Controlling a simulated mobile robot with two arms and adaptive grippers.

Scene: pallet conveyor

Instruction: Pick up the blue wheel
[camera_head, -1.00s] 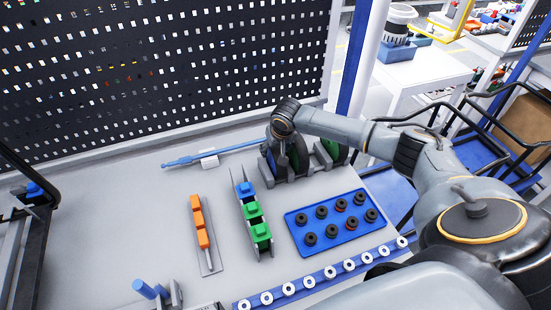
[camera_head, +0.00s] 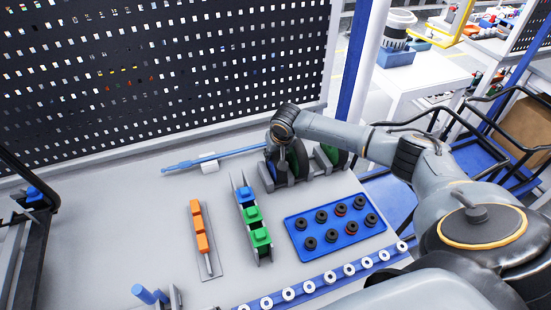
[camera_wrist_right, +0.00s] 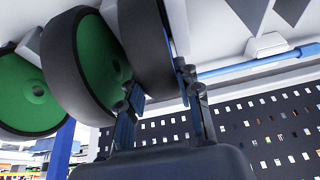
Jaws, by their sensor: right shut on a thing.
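My right gripper (camera_head: 282,155) reaches down at the wheel stands at the back of the bench. In the right wrist view the fingers (camera_wrist_right: 160,88) are shut on the rim of a black-tyred wheel (camera_wrist_right: 145,40). In the head view the wheels stand upright in grey holders, one green-faced wheel (camera_head: 336,156) to the right of my gripper. My left gripper is not in view.
A blue tray (camera_head: 297,251) of black round parts lies in front of the wheels. A rail with blue and green blocks (camera_head: 260,237), orange blocks (camera_head: 201,243) and a blue rod (camera_head: 240,152) lie to the left. A dark perforated panel (camera_head: 150,70) stands behind.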

